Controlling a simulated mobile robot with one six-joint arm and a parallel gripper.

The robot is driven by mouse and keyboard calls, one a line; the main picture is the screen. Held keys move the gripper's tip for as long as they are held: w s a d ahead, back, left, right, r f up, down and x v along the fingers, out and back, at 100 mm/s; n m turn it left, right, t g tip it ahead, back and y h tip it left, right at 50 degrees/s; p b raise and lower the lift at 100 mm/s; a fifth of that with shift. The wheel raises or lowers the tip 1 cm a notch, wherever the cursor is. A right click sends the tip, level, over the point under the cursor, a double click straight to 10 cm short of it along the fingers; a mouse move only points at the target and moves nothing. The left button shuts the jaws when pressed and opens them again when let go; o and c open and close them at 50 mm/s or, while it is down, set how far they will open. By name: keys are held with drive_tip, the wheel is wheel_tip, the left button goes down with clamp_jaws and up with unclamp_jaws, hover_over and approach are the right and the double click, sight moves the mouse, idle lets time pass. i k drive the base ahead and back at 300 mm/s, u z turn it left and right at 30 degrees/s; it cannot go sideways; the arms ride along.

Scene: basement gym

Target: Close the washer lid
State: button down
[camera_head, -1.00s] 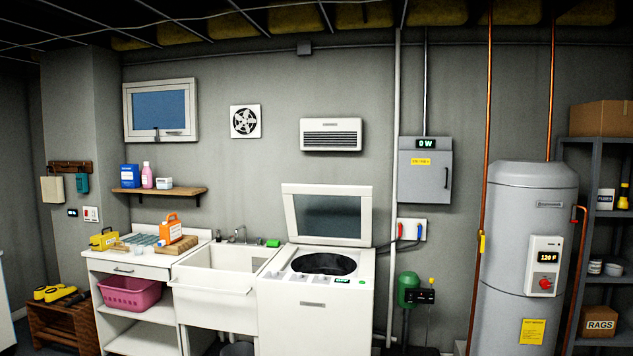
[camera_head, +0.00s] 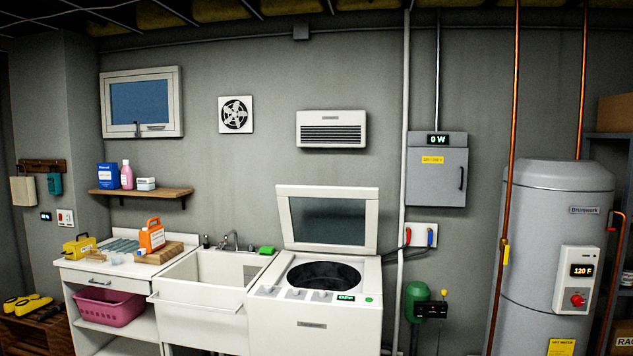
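The washer (camera_head: 310,327) is a white top-loader standing against the back wall, right of the sink. Its lid (camera_head: 328,219) stands raised, a white frame around a dark glass pane, leaning back near the wall. The round dark drum opening (camera_head: 323,276) is uncovered. The front strip of the washer top has several knobs and a small display (camera_head: 346,298) that seems to read OFF. My gripper is not in view.
A white utility sink (camera_head: 205,300) adjoins the washer on the left, then a counter (camera_head: 100,268) with bottles and boxes. A green pump-like device (camera_head: 417,301) and pipes are on the right, then a grey water heater (camera_head: 556,260). Nothing visible lies on the lid or opening.

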sight(371, 195)
drive_tip(key=i, duration=2.05)
drive_tip(key=z, duration=1.2)
drive_tip(key=k, duration=0.1)
drive_tip(key=u, duration=2.8)
drive_tip(key=i, duration=0.75)
drive_tip(key=u, duration=0.05)
